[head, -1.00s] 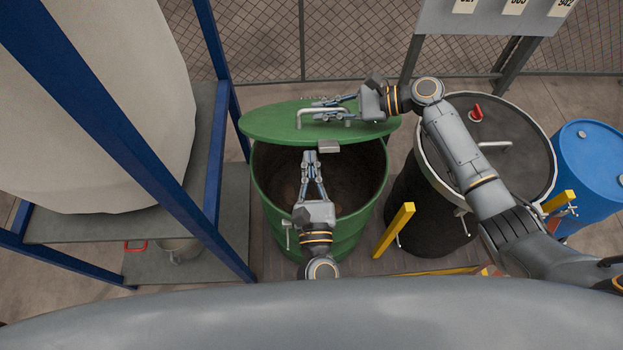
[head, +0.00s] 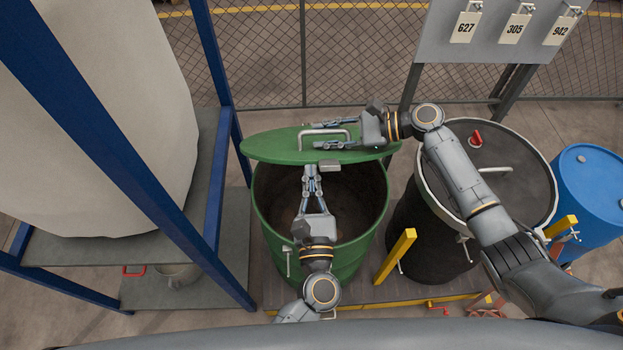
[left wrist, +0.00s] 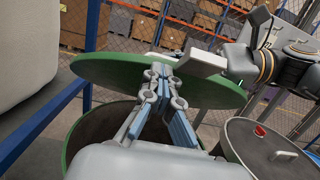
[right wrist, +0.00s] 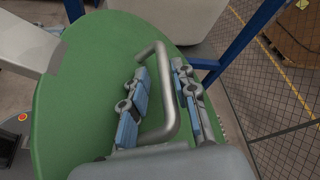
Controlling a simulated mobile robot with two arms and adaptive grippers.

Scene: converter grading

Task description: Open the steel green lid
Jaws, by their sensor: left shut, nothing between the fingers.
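The green steel lid (head: 275,145) is raised and tilted over the back of the open green drum (head: 345,250); its near edge stands clear of the drum's mouth. My right gripper (head: 322,135) is at the lid's bent steel handle (head: 303,140). In the right wrist view the handle (right wrist: 170,105) runs between its parted fingers, with a gap on one side. My left gripper (head: 309,170) is shut and empty over the drum's mouth, its tips at the lid's near edge beside a grey block (head: 329,166). I cannot tell whether they touch the lid.
A dark drum (head: 510,150) with a closed lid and a blue drum (head: 595,180) stand right. A yellow post (head: 395,256) is close to the green drum's right. A blue frame (head: 222,190) with a large pale sack (head: 100,130) stands left. Mesh fence (head: 350,60) closes the back.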

